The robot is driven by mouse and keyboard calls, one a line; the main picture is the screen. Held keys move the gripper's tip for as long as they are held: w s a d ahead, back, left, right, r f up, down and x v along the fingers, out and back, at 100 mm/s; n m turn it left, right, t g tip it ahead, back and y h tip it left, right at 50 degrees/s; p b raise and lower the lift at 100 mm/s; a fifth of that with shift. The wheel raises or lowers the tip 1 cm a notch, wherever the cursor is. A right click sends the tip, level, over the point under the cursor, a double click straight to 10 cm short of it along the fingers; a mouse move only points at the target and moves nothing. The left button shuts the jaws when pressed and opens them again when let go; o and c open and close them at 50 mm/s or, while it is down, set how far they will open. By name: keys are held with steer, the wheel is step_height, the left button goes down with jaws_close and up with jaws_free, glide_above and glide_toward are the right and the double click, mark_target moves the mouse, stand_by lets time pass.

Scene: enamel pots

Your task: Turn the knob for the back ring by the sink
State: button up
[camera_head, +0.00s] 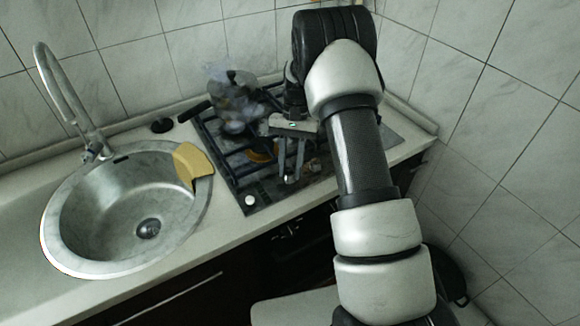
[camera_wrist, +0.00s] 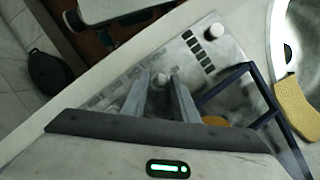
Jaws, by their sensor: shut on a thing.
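The hob (camera_head: 232,178) is set in the counter beside the sink (camera_head: 100,215). A white knob (camera_head: 250,200) sits at its front corner nearest the sink; it also shows in the wrist view (camera_wrist: 214,31). A second pale knob (camera_wrist: 160,80), farther from the sink, is between the fingertips of my gripper (camera_wrist: 160,86), which is shut on it. In the head view my gripper (camera_head: 290,178) reaches down over the front of the hob, hiding that knob. I cannot tell which ring each knob serves.
A see-through pot (camera_head: 235,105), hazy on top, stands on the back ring near the sink. A yellow sponge-like piece (camera_head: 193,163) lies on the sink rim. A black stopper-like object (camera_head: 161,125) is behind it. A dark pan (camera_wrist: 50,72) is below the counter.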

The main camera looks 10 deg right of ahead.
steer(key=shift+m, duration=0.3)
steer(key=o, duration=1.1)
steer(key=shift+c, duration=0.2)
steer(key=p+v, duration=0.1)
steer(key=v, duration=1.6)
steer(key=shift+d+r, duration=0.15)
steer(key=shift+d, duration=0.1)
steer(key=shift+r, duration=0.1)
